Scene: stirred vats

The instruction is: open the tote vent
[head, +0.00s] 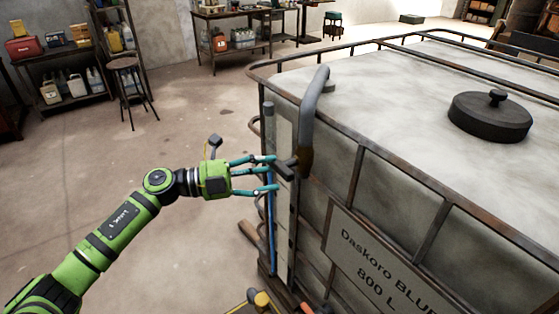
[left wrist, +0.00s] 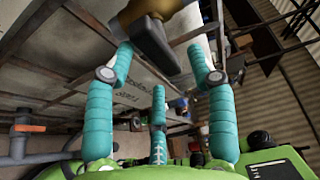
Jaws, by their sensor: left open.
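The tote (head: 430,90) is a large greyish container in a rusty metal frame, with a sign reading "Daskoro BLU..." and "800 L". A grey curved pipe (head: 315,95) bends over its near left edge and ends in a brown fitting (head: 306,160). A dark block-like handle (head: 285,169) sticks out from this fitting to the left. My left gripper (head: 270,174) has its teal fingers open, with their tips close to the handle. In the left wrist view the handle (left wrist: 150,45) is beyond and between the fingertips; contact cannot be told. My right gripper is not in view.
A black round lid (head: 490,117) with a knob sits on the tote's top. A blue upright tube (head: 271,215) runs down the tote's side by my fingers. Frame bars are close by. A stool (head: 125,75) and shelves stand far behind; the floor at left is clear.

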